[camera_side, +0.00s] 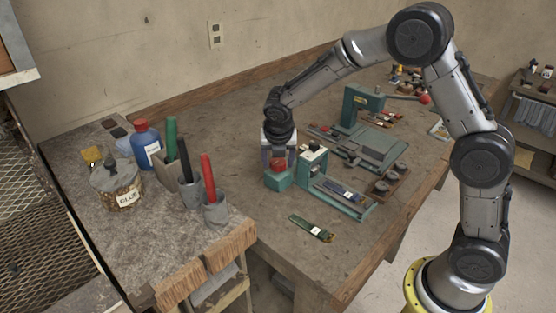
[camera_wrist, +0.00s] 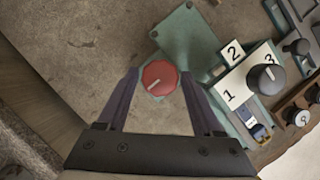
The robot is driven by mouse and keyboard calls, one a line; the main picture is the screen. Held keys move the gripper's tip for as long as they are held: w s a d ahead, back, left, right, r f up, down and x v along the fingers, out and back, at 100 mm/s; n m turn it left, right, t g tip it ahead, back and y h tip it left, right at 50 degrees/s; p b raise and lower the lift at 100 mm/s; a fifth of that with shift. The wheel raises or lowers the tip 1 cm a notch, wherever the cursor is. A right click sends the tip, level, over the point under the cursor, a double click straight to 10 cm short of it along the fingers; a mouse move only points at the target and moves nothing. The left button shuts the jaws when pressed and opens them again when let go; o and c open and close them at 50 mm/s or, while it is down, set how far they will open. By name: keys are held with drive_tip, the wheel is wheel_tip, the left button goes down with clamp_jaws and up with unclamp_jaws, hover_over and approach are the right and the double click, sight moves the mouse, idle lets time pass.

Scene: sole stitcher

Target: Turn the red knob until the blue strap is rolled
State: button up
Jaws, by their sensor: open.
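The red knob (camera_wrist: 159,78) is round with a white pointer line, and shows between the two fingers of my gripper (camera_wrist: 160,92) in the wrist view. In the side view the red knob (camera_side: 278,164) sits on a small teal box (camera_side: 279,181), right under my gripper (camera_side: 278,155). The blue strap (camera_side: 346,193) appears to lie along the teal machine (camera_side: 336,199) to the right. A bit of blue strap (camera_wrist: 258,131) also shows below the numbered dial in the wrist view.
A black dial (camera_wrist: 267,79) on a white plate marked 1, 2, 3 stands right of the knob. A green strap piece (camera_side: 312,228) lies in front. Cups with tools (camera_side: 215,209) and a glue jar (camera_side: 117,184) stand left. A teal press (camera_side: 361,106) stands behind.

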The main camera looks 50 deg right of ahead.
clamp_jaws()
idle(0.3)
